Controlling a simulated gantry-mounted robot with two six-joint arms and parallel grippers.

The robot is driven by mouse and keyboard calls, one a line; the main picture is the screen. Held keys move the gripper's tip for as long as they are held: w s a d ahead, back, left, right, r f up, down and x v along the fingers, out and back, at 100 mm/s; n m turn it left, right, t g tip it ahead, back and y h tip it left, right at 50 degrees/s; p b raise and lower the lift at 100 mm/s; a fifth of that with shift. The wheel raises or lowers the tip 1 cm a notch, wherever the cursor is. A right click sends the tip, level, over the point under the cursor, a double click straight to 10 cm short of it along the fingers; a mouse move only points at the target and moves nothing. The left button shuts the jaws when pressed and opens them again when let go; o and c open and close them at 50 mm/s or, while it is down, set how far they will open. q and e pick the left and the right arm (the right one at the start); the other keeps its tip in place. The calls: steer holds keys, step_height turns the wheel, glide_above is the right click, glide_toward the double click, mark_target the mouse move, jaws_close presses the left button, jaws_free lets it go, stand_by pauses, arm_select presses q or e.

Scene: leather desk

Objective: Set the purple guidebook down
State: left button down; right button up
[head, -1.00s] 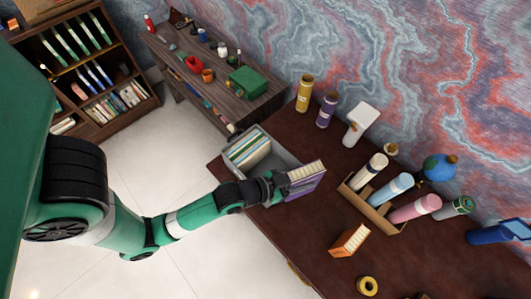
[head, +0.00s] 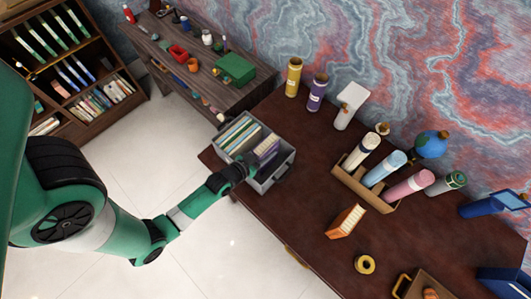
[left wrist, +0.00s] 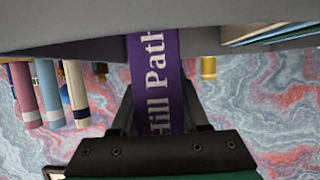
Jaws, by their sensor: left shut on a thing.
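The purple guidebook (head: 267,149) is in or just over the right part of a grey bin (head: 284,172) on the desk. My left gripper (head: 247,165) is shut on it from the bin's near side. In the left wrist view the guidebook's spine (left wrist: 155,75), lettered "Hill Path", stands between my left gripper's fingers (left wrist: 158,115). The grey bin wall (left wrist: 85,50) crosses the top of that view. Whether the guidebook touches the bin floor is hidden. My right gripper is out of view.
Several other books (head: 238,136) stand in the bin's left part. Bare desk lies right of the bin.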

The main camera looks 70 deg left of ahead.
arm_select(q)
steer(key=shift+f+b, duration=0.95)
steer(key=shift+f, duration=0.8)
steer(key=shift+f, duration=0.2)
steer(key=shift+c, duration=2)
jaws_free()
